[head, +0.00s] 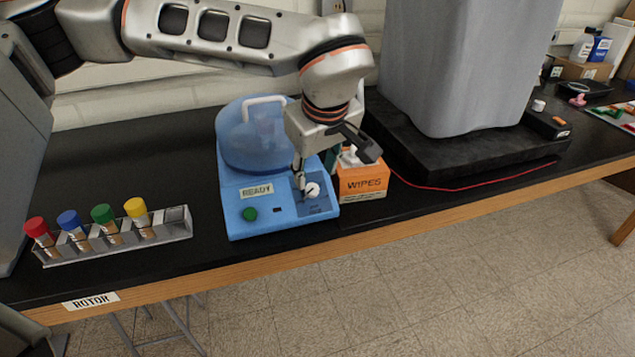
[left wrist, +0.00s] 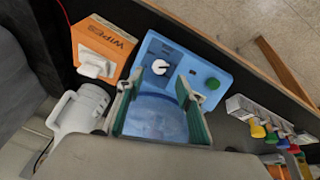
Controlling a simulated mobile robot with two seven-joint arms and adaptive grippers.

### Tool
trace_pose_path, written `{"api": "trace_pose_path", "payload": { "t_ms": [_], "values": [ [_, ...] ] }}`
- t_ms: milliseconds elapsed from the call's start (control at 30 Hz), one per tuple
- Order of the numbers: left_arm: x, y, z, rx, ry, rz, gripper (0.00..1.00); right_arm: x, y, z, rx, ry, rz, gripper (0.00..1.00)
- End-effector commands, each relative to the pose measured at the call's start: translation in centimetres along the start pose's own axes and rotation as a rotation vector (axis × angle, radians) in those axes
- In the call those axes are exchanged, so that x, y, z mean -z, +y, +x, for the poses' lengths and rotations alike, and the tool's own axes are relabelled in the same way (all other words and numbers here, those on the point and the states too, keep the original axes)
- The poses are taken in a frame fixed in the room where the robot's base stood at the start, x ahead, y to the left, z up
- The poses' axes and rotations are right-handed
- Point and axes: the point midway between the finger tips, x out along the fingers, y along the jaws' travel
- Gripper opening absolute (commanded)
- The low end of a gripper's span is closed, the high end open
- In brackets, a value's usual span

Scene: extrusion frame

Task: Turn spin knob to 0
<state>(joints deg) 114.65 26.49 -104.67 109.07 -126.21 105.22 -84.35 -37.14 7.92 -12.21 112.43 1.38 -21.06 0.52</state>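The spin knob is a small white dial (head: 313,189) on a darker blue panel at the front right of the blue spin machine (head: 232,215). The knob (left wrist: 160,67) also shows in the left wrist view, just beyond the fingertips. Its scale marks are too small to read. My left gripper (head: 331,165) is above the panel, close to the knob. In the left wrist view the left gripper (left wrist: 158,82) has its fingers spread with nothing between them. Whether a finger touches the knob I cannot tell. My right gripper is not in view.
The machine has a green button (head: 249,214), a READY label (head: 256,191) and a clear domed lid (head: 255,140). An orange wipes box (head: 363,181) stands close on its right. A rack (head: 120,240) with colour-capped tubes is on the left. The black bench's front edge is near.

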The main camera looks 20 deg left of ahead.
Motion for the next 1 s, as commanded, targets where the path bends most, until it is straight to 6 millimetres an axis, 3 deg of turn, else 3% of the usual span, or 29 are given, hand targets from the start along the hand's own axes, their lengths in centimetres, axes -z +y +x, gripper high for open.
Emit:
{"api": "trace_pose_path", "payload": {
  "t_ms": [167, 600, 967, 1000],
  "values": [
    [0.5, -0.1, 1.3, 0.005, 0.013, -0.001, 0.37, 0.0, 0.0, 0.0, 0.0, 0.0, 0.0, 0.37],
    [0.4, -0.1, 7.1, 0.003, 0.009, -0.002, 0.37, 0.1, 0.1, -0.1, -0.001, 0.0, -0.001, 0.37],
    [0.4, -0.1, 7.7, 0.001, 0.01, -0.001, 0.37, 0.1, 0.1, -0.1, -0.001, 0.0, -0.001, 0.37],
    [0.4, -0.1, 7.7, 0.001, 0.01, -0.001, 0.32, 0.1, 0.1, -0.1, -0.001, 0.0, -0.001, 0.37]
  ]
}}
